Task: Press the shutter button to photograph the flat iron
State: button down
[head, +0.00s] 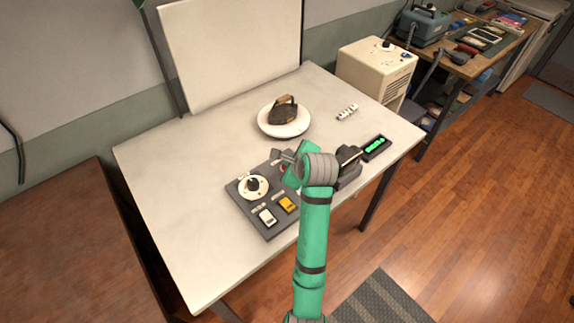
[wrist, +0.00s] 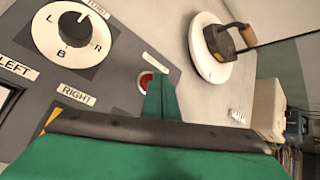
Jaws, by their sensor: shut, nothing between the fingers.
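The flat iron (head: 284,110), dark with a wooden handle, stands on a round white turntable or plate (head: 299,129); it also shows in the wrist view (wrist: 220,41). A grey control panel (head: 240,200) lies in front of it. A round red button (wrist: 146,82) with a small unreadable label sits on this panel. My gripper (wrist: 160,78) is shut and empty, its green fingers just right of the red button and partly covering it; I cannot tell whether they touch. In the head view my arm hides much of the panel's right side.
The panel carries a white dial (wrist: 72,36) marked L, B and R, a white switch (head: 268,216) and an orange switch (head: 287,203). A black device (head: 348,157) and a green-lit display (head: 375,146) stand to the right. A white backdrop (head: 230,50) rises behind. The table's left side is clear.

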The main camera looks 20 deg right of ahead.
jog(key=shift+f, duration=0.1)
jog(key=shift+s+d, duration=0.1)
jog(key=shift+d, duration=0.1)
jog(key=shift+a+f, duration=0.2)
jog(key=shift+a, duration=0.15)
jog(key=shift+d, duration=0.2)
jog(key=shift+r, duration=0.35)
jog(key=shift+a+r, duration=0.1)
jog(key=shift+r, duration=0.45)
